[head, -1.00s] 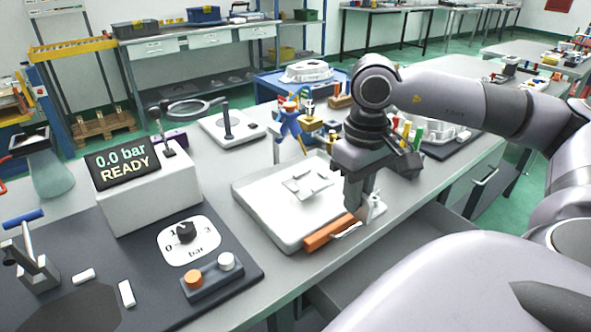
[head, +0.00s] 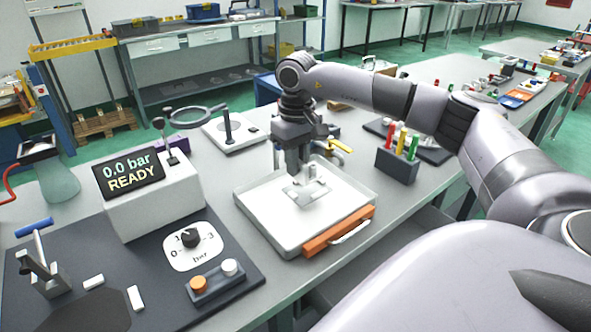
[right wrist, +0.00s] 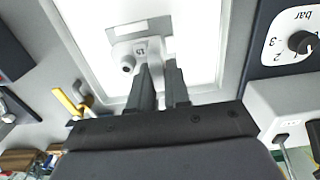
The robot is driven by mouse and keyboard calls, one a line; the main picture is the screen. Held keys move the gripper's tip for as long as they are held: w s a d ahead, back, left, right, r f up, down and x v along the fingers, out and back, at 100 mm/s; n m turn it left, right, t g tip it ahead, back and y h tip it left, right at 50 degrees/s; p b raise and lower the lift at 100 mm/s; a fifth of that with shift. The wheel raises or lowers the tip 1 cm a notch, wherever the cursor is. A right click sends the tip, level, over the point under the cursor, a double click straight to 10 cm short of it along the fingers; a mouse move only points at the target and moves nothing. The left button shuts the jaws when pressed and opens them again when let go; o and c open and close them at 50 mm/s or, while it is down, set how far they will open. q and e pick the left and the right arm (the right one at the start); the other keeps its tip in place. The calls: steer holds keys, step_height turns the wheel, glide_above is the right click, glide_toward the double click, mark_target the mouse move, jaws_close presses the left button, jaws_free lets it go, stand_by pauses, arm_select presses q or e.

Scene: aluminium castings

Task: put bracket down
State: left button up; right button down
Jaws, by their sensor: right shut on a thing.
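My right gripper (head: 301,178) points down over the white tray (head: 265,222) and is shut on the bracket (head: 310,192), a small pale metal casting. The bracket is at or just above the tray floor; I cannot tell whether it touches. In the right wrist view the fingertips (right wrist: 159,70) close on the pale bracket (right wrist: 126,49), which shows a marking and a round boss at its left. The fingers hide part of it. The light grey shapes under the gripper run together, so the bracket's outline is unclear. My left gripper is not in view.
An orange block (head: 325,236) with a pale handle lies along the tray's front edge. A grey holder (head: 396,166) with coloured handles stands right of the tray. A magnifier stand (head: 229,124) is behind. The pressure box (head: 150,200) and dial panel (head: 192,246) are left.

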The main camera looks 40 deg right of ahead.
steer(key=shift+w, duration=0.25)
steer(key=shift+f, duration=0.15)
steer(key=shift+f+p, duration=0.35)
steer(key=shift+f, duration=1.25)
steer(key=shift+f, duration=0.15)
steer(key=c, duration=1.4)
jaws_free()
